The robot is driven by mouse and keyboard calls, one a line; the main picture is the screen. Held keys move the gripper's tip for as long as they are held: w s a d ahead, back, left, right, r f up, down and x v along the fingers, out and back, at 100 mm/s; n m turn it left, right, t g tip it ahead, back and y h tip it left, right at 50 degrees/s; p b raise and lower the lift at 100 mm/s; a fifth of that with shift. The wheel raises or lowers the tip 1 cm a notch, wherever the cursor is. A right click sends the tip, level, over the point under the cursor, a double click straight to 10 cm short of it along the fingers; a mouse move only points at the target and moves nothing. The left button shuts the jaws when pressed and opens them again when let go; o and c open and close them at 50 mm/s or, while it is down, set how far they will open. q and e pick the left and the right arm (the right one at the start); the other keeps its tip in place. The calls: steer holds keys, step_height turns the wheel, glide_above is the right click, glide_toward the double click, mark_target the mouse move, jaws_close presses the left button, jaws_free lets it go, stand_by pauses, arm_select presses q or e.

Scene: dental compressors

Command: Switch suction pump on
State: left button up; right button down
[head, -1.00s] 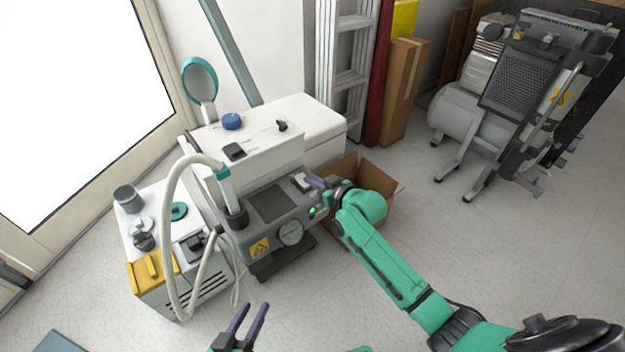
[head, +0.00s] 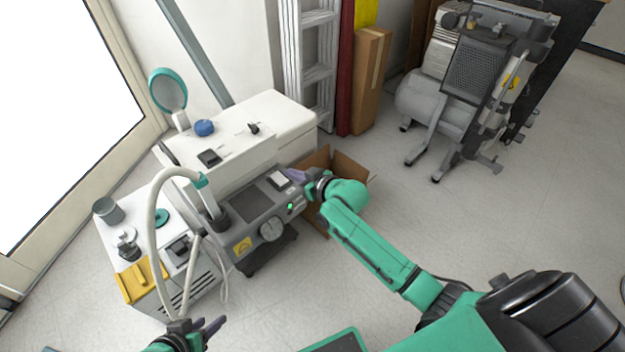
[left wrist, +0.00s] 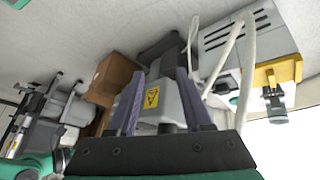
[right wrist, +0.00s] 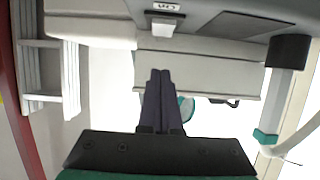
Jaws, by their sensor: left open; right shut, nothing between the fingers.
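The suction pump (head: 262,207) is a grey unit with a dial gauge, a yellow warning label and a lit green lamp (head: 290,207). A white switch block (head: 278,179) sits on its top right edge and also shows in the right wrist view (right wrist: 166,20), with small lettering that I cannot read surely. My right gripper (head: 293,174) is shut and empty beside the switch; its fingertips (right wrist: 160,72) look apart from it in the right wrist view. My left gripper (head: 213,327) is open and empty in front of the pump, with its fingers (left wrist: 158,78) spread in the left wrist view.
A white cabinet unit (head: 270,118) stands behind the pump. A white cart (head: 182,262) with a yellow part and a pale hose (head: 155,215) is at left. A cardboard box (head: 350,168) lies behind my right gripper.

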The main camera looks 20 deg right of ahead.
arm_select(q)
steer(key=s+a+r+g+y+p, duration=0.2)
steer(key=s+a+r+g, duration=0.1)
steer(key=a, duration=0.3)
steer(key=shift+s+r+n+g, duration=0.3)
steer(key=shift+s+r, duration=0.4)
steer(key=shift+r, duration=0.2)
arm_select(e)
steer(key=f+v, duration=0.1)
steer(key=v, duration=0.6)
steer(key=shift+s+d+f, duration=0.15)
steer(key=shift+s+f, duration=0.05)
steer(key=shift+s, duration=0.25)
